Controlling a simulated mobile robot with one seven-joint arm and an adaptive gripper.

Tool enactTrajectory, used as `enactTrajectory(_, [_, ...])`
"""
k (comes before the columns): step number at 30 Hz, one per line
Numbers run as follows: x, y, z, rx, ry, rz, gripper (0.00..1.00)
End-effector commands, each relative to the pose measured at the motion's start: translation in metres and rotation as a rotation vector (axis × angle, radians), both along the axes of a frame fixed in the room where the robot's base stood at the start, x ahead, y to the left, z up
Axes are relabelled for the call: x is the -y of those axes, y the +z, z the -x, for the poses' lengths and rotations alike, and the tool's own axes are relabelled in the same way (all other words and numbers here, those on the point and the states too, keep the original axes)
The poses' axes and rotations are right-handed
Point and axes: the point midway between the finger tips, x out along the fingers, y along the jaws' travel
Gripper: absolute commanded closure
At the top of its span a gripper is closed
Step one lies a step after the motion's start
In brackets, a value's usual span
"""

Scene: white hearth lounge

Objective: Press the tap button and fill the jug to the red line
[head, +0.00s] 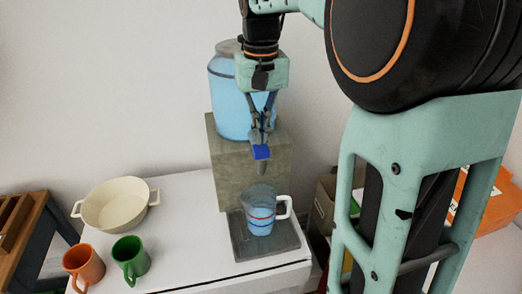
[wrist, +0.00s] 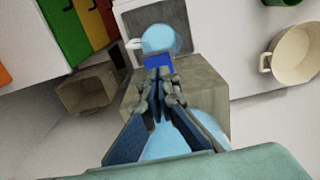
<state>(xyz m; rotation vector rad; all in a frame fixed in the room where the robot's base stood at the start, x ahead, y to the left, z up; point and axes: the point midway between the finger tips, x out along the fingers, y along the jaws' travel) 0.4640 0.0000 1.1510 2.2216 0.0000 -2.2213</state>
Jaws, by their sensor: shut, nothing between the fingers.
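The water dispenser (head: 225,165) is a stone-coloured block with a blue water bottle (head: 228,105) on top. Its blue tap button (head: 261,152) sits on the front above a grey spout; the button also shows in the wrist view (wrist: 158,62). The clear jug (head: 259,225) stands upright on the drip tray (head: 245,250) under the spout, its white handle to the right. It has a red line and looks bluish inside; I cannot tell the water level exactly. My gripper (head: 262,134) is shut and empty, fingertips at the button, touching or just above it.
A cream pot (head: 113,207), an orange mug (head: 84,264) and a green mug (head: 131,258) stand left on the white counter (head: 185,225). An open cardboard box (head: 322,210) is right of the counter. A wooden rack (head: 18,225) is far left.

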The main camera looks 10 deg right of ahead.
Motion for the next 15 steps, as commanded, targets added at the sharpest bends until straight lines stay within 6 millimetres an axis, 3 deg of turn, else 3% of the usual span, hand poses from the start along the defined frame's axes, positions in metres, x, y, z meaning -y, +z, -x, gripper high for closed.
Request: enactTrajectory(15, [0.000,-0.015,0.000,-0.001,0.000,0.000,1.00])
